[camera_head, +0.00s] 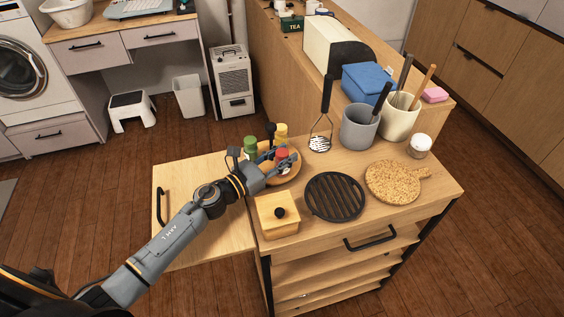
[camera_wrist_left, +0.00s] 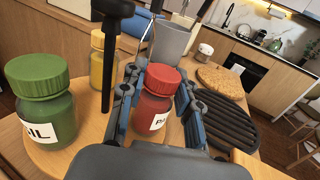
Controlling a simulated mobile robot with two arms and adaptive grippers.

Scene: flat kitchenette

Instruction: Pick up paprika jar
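The paprika jar, with a red lid and a white label starting with "P", stands among other jars on a round wooden tray (camera_head: 291,174). The jar shows in the head view (camera_head: 282,153) and in the left wrist view (camera_wrist_left: 154,103). My left gripper (camera_head: 279,162) is at the jar, with one finger on each side of it. In the left wrist view the gripper (camera_wrist_left: 158,98) looks open, with a narrow gap by the right finger; contact on the left side is unclear. The jar's lower part is hidden by the gripper. My right gripper is not in view.
A green-lidded jar (camera_wrist_left: 42,105) and a yellow-lidded jar (camera_wrist_left: 103,65) stand close by. A black-handled masher (camera_head: 325,110), grey cup (camera_head: 358,130), black trivet (camera_head: 335,196), cork board (camera_head: 392,183) and wooden box (camera_head: 277,220) surround the tray.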

